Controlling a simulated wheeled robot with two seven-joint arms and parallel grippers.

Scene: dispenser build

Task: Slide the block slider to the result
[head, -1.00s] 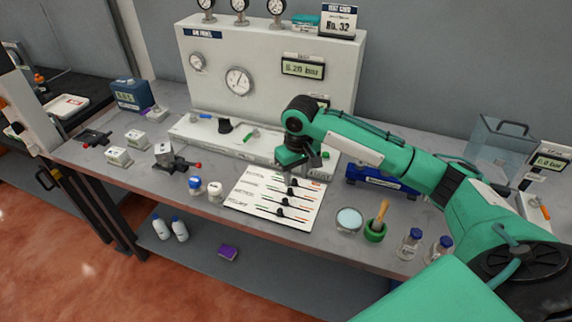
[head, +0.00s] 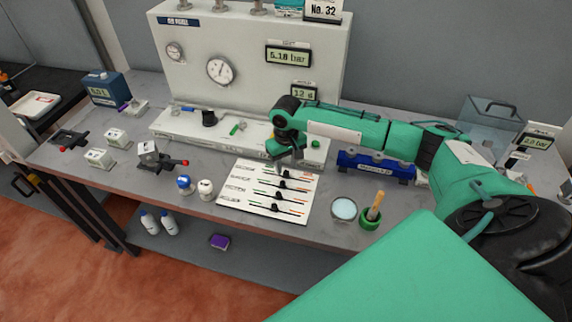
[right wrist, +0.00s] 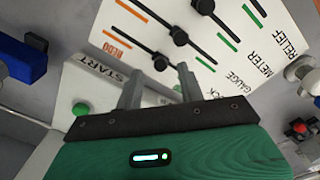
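The white slider board (head: 233,199) lies flat on the table, with several black knobs on parallel tracks. My right gripper (right wrist: 158,74) hangs over its far edge, fingers apart. In the right wrist view, the nearest track's black knob (right wrist: 160,62) shows between the fingertips. I take this as the block slider, as the label beside it ends in "CK", partly hidden by a finger. I cannot tell whether the fingers touch it. An orange stretch labelled "REDO" (right wrist: 118,47) lies at this track's left end; its other end is hidden. My left gripper is not in view.
The gas panel (head: 200,45) stands behind, its base just beyond the board with a green button (head: 316,144). A blue rack (head: 375,168) is at the right. A dish (head: 344,208) and a mortar (head: 370,218) are right of the board; two small jars stand left of it.

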